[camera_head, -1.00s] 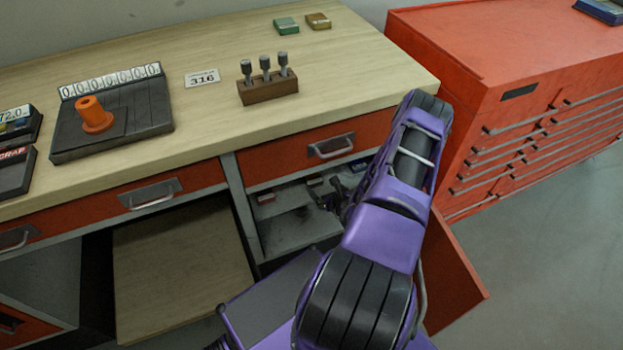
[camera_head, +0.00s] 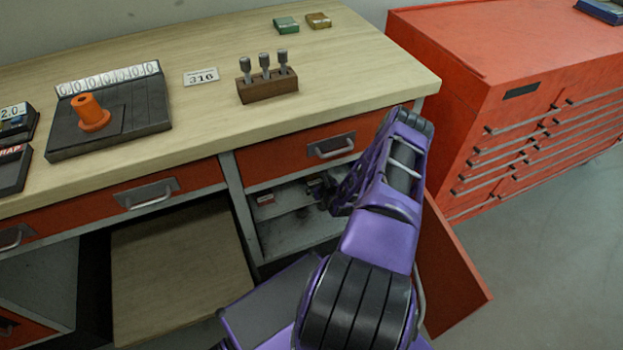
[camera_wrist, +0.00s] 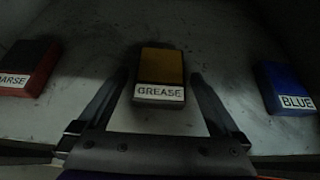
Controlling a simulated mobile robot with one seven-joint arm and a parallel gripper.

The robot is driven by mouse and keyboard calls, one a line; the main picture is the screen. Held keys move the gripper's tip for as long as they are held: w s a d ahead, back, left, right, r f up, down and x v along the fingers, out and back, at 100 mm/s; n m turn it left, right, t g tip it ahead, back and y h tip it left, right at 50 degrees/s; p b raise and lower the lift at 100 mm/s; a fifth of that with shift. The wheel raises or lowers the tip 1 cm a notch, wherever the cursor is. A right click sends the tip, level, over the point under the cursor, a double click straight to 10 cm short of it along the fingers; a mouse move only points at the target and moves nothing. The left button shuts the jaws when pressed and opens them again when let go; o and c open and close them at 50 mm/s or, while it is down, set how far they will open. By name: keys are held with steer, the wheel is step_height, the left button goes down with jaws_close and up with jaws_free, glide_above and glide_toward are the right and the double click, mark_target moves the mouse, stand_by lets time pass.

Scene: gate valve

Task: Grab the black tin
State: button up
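In the wrist view a small box-shaped tin (camera_wrist: 160,75) with a dark body, a yellow-brown top and a white "GREASE" label lies on a grey shelf. It is the nearest match to a black tin. My gripper (camera_wrist: 161,80) is open, with one finger on each side of this tin and a visible gap to both. In the head view my gripper (camera_head: 326,192) reaches into the open cabinet compartment below the drawer. There it is small and dark, and the tin cannot be made out.
On the shelf, a red tin (camera_wrist: 28,68) stands left and a blue tin labelled "BLUE" (camera_wrist: 285,88) right. The cabinet's orange door (camera_head: 447,270) hangs open right of my arm. The wooden bench top (camera_head: 345,75) is above; an orange drawer chest (camera_head: 510,110) stands right.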

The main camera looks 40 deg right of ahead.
steer(key=c, duration=1.4)
steer(key=shift+r, duration=0.1)
